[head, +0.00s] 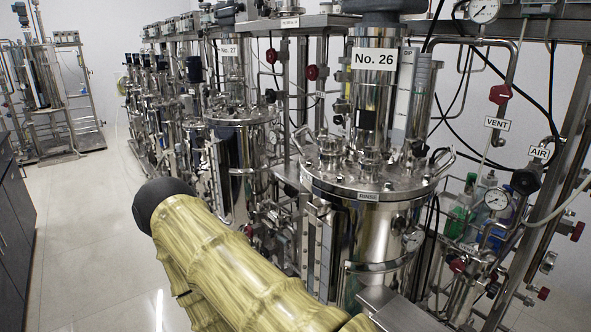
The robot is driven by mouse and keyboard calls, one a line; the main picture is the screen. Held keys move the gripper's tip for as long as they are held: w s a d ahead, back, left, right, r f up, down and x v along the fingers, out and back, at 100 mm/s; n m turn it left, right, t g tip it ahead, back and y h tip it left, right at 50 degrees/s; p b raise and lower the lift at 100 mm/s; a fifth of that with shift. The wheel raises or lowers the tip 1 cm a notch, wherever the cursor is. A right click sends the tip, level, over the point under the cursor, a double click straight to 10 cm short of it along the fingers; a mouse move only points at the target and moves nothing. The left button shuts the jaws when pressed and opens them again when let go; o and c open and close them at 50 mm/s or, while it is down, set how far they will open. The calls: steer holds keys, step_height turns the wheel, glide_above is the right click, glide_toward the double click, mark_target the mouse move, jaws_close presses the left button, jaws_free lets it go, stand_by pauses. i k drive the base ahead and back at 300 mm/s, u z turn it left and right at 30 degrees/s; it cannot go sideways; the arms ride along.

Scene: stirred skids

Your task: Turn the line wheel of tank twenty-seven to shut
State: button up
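Tank twenty-seven (241,150) is a shiny steel vessel left of centre, behind tank No. 26. Its white label "No. 27" (229,50) is on the column above its lid. A red wheel (271,56) and a second red wheel (312,72) sit on pipes between the two tanks, with a black knob (270,96) lower down. I cannot tell which is the line wheel or how far it is turned. My arm, yellow and ridged with a dark round end, crosses the lower middle and hides the lower part of tank twenty-seven's skid. My gripper is not in view.
Tank No. 26 (365,222) stands large and close at the centre right, with pipes around it. "VENT" (497,123) and "AIR" (540,152) lines are at the right. Bare pale floor (90,230) lies at the left, beside a dark cabinet (14,225).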

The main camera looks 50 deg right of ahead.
mark_target(247, 228)
steer(key=i, duration=3.35)
steer(key=z, duration=3.35)
